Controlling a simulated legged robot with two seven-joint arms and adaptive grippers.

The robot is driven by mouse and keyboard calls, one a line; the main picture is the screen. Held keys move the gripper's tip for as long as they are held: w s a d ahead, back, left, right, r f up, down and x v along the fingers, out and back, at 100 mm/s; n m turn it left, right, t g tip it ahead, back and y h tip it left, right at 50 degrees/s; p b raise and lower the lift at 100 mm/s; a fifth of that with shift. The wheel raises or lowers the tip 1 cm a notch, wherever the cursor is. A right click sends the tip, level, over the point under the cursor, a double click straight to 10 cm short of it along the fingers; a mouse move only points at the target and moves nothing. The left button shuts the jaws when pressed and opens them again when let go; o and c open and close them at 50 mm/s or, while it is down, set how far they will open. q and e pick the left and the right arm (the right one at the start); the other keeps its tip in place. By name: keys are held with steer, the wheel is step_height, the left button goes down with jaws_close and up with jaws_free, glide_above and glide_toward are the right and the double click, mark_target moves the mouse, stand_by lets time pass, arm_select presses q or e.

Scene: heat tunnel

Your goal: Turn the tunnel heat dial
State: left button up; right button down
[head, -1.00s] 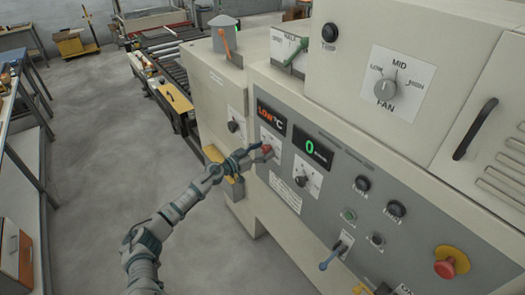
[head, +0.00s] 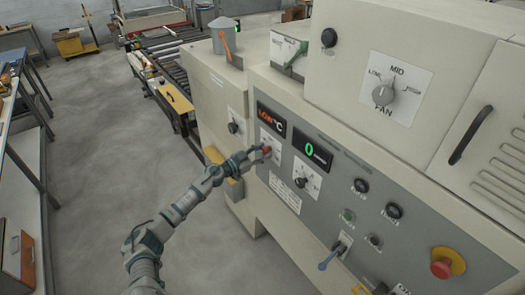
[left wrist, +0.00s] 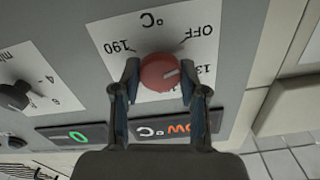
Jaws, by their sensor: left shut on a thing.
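The tunnel heat dial (head: 267,150) is a red round knob on a white scale plate, under the orange display (head: 270,119) reading LOW °C. In the left wrist view the dial (left wrist: 160,73) shows upside down, with OFF, 190 and part of another number around it. The pale line on its face points toward the partly covered number on the right. My left gripper (head: 260,154) is at the dial. In the left wrist view my left gripper (left wrist: 160,80) has one finger on each side of the knob, shut on it. My right gripper is not in view.
A black knob (head: 301,182) and a green 0 display (head: 313,149) sit right of the dial. A blue-handled lever (head: 331,258) and a red emergency button (head: 442,268) are lower right. A roller conveyor (head: 160,65) stands behind.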

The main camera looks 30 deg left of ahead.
arm_select(q)
steer(key=m+p, duration=0.1)
steer(key=m, duration=0.1)
steer(key=shift+m, duration=0.4)
steer(key=m, duration=0.2)
steer(key=shift+f+m, duration=0.15)
steer(key=shift+m, duration=0.15)
steer(key=m, duration=0.2)
steer(key=shift+m, duration=0.4)
steer(key=m, duration=0.2)
steer(key=shift+s+d+f+m, duration=0.1)
steer(key=shift+f+m, duration=0.1)
steer(key=shift+m, duration=0.2)
steer(key=m, duration=0.2)
steer(key=shift+f+m, duration=0.1)
steer(key=shift+m, duration=0.2)
steer(key=shift+f+m+b, duration=0.15)
steer(key=shift+m+b, duration=2.4)
steer(key=shift+m, duration=2.4)
steer(key=shift+f+m+b, duration=0.1)
steer(key=shift+m+b, duration=2.4)
steer(key=shift+m, duration=2.45)
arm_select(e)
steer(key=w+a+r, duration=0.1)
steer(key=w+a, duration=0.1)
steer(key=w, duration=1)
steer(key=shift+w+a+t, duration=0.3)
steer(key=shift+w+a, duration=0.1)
